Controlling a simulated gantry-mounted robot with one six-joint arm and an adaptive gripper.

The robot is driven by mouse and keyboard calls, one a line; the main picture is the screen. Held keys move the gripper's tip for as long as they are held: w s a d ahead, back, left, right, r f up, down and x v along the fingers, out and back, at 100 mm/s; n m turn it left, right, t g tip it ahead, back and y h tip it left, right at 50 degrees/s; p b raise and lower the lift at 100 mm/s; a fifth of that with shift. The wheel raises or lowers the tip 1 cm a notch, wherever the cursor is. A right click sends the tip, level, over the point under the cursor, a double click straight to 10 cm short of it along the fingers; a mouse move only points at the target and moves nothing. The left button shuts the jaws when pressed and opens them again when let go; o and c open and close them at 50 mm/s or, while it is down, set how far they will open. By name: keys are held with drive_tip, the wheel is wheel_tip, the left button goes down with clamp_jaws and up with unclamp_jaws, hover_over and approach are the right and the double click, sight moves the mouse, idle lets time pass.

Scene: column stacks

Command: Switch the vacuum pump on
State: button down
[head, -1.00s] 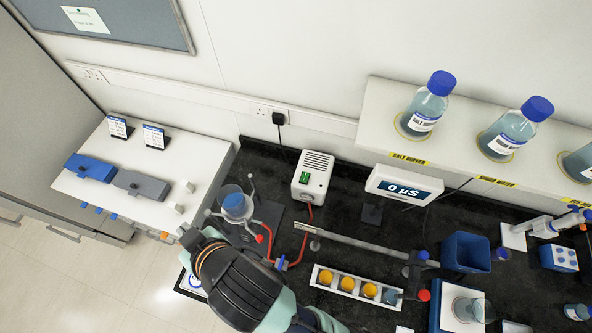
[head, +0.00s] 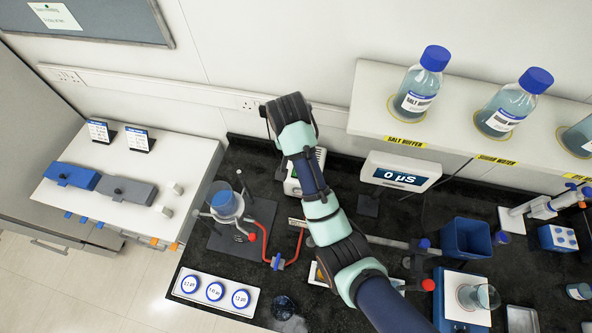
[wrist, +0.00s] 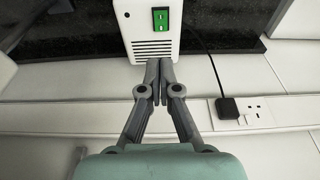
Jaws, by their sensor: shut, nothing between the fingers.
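The vacuum pump appears to be the white box (wrist: 140,45) with vent slots in the wrist view. A green switch (wrist: 160,21) with a small pale mark sits on its face. Which way the switch is set I cannot tell. In the head view the pump (head: 292,186) stands on the dark bench near the wall, mostly covered by my arm. My gripper (wrist: 160,62) is shut and empty, its fingertips together at the vented end of the pump, below the switch in the wrist view. Whether they touch the casing I cannot tell. The fingertips are hidden in the head view.
A wall socket (wrist: 243,110) with a black plug and cable (wrist: 212,65) is beside the pump. A flask on a stand (head: 224,200) with a red tube (head: 276,250) is to the left. The display (head: 400,174) and bottle shelf (head: 365,110) are to the right.

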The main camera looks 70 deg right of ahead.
drive_tip(key=x, duration=0.4)
drive_tip(key=a+x, duration=0.1)
drive_tip(key=x, duration=0.8)
drive_tip(key=shift+s+a+f, duration=0.1)
drive_tip(key=shift+a+f, duration=0.1)
drive_tip(key=shift+f, duration=0.25)
